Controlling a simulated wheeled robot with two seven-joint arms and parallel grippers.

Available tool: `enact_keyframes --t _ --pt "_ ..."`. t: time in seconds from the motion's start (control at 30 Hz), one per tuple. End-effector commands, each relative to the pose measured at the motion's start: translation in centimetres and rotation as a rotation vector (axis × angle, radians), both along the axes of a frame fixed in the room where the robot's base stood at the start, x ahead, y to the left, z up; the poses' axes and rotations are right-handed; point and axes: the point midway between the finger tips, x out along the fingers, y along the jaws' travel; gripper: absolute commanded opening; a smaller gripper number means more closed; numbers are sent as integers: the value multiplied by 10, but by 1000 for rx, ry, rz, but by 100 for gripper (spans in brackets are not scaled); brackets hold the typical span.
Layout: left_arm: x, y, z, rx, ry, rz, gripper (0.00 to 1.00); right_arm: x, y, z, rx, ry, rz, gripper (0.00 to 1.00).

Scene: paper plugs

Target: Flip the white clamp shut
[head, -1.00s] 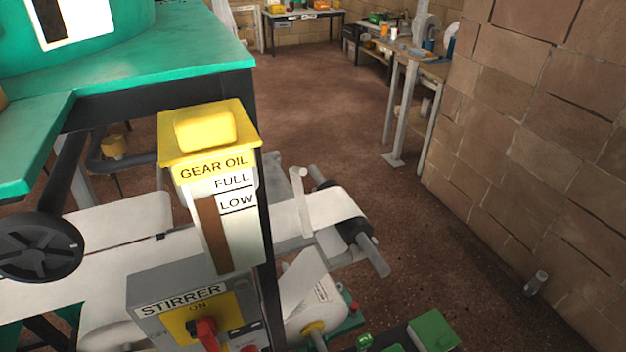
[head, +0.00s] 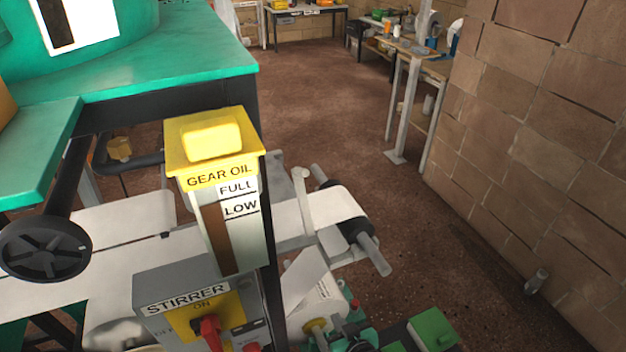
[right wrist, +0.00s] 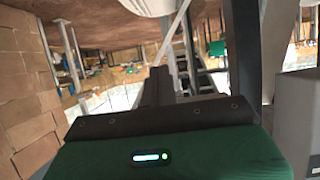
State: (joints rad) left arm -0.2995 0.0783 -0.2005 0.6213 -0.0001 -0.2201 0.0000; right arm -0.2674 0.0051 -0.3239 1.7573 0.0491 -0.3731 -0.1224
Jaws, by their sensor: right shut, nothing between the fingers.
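The white clamp (head: 302,200) appears as a thin white lever standing upright beside the paper web, near the dark end roller. My left gripper is not in view.
The yellow-topped gear oil gauge (head: 215,150) and the grey stirrer box (head: 160,290) stand left of the clamp. A dark roller (head: 362,232) juts out on its right. A white paper roll (head: 318,300) sits below. The floor toward the brick wall (head: 550,130) is mostly clear.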

Motion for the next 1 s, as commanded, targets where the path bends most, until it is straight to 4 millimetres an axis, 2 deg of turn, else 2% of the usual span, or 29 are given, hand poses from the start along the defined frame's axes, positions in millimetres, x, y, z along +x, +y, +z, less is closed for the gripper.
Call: enact_keyframes --t 0.03,0.17,0.2,0.3,0.43,0.5,0.63,1.0 --pt "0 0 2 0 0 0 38 8 6 43 24 -68 5 0" --pt "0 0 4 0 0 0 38 17 17 144 85 -236 14 0" --pt "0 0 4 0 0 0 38 17 19 175 104 -288 17 0" --pt "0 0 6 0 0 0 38 11 20 246 150 -414 22 0" --pt "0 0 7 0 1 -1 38 -3 19 317 201 -547 24 0" --pt "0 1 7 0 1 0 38 -9 17 341 218 -595 23 0" --pt "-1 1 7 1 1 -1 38 -17 14 365 237 -643 22 0" --pt "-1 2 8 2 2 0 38 -18 14 369 240 -651 22 0"
